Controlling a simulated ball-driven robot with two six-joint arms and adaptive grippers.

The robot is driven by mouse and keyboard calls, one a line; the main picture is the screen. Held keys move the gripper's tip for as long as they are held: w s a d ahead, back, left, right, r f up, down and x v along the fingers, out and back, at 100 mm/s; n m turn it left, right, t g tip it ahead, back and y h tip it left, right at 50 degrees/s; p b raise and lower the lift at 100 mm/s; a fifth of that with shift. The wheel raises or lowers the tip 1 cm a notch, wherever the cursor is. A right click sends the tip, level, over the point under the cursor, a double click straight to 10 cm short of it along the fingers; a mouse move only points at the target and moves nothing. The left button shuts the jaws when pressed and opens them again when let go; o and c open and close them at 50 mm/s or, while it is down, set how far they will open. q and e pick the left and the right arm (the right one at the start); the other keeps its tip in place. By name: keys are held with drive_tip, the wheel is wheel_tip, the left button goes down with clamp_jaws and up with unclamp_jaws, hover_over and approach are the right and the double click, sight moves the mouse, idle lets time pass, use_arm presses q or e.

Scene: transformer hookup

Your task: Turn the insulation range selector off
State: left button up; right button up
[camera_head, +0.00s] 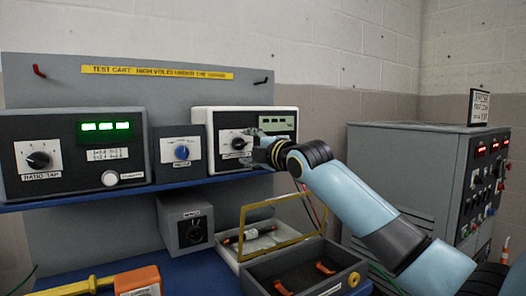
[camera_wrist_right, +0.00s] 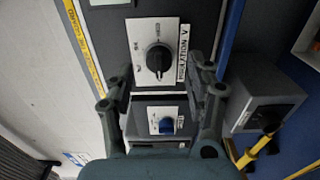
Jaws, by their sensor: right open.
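The insulation range selector (camera_wrist_right: 158,58) is a black rotary knob on a white plate labelled "INSULATION V", with range marks around it. In the head view its knob (camera_head: 238,143) is on the white-fronted instrument (camera_head: 203,117) at the right of the shelf. My right gripper (camera_head: 257,146) is in front of that instrument, partly covering its panel. In the right wrist view the right gripper (camera_wrist_right: 160,72) is open, with a finger on each side of the selector plate. I cannot tell whether a finger touches the knob. My left gripper is not in view.
A blue-knob box (camera_head: 181,153) and a ratio tap unit (camera_head: 70,155) stand left on the same shelf. Below are a grey box (camera_head: 187,221), an open yellow-framed case (camera_head: 262,272) and an orange-yellow tool (camera_head: 138,280). A grey cabinet (camera_head: 400,170) stands right.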

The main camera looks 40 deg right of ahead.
drive_tip(key=s, duration=0.8)
drive_tip(key=shift+s+a, duration=0.15)
drive_tip(key=shift+s, duration=0.1)
